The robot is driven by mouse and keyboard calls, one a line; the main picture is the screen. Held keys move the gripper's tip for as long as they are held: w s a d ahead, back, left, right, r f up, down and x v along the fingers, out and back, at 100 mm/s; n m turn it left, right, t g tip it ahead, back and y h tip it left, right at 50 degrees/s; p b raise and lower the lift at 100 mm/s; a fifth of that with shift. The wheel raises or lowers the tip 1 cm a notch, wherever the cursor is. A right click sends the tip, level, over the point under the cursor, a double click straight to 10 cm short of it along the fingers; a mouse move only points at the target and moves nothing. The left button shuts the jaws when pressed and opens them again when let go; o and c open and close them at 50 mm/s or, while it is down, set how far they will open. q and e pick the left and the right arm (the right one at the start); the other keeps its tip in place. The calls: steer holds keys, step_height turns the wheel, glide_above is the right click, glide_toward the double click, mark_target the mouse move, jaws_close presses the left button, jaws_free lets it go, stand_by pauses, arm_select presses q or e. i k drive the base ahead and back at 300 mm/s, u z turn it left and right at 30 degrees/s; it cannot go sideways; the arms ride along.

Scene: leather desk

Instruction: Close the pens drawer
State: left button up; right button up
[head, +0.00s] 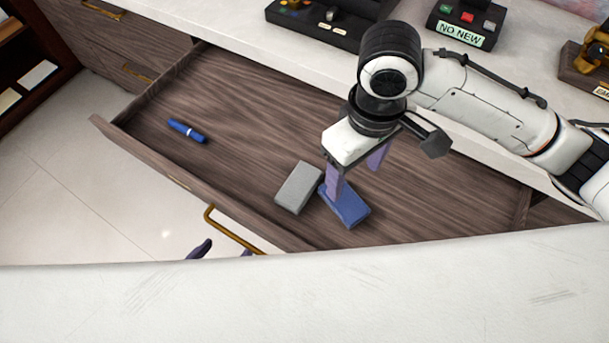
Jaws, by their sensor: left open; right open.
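The pens drawer is pulled out, with its wooden front (150,162) away from the desk and a brass handle (232,232) on it. Inside lie a blue pen (187,131), a grey block (298,187) and a blue block (347,209). My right gripper (356,182) is open over the drawer, with one purple finger overlapping the blue block in view; I cannot tell whether they touch. My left gripper (224,249) shows only its purple fingertips, apart, just below the handle; the rest is hidden behind a white surface along the bottom.
The pale desktop (230,27) runs behind the drawer. It carries a dark tray (320,32), a box with coloured buttons and a "NO NEW" label (461,35), and a brass object at the right (592,55). Other closed drawers are at upper left. Tiled floor is free at left.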

mark_target(258, 121)
steer(key=u, duration=0.6)
steer(key=k, duration=0.5)
steer(key=u, duration=2.85)
steer(key=i, duration=0.4)
steer(key=z, duration=2.95)
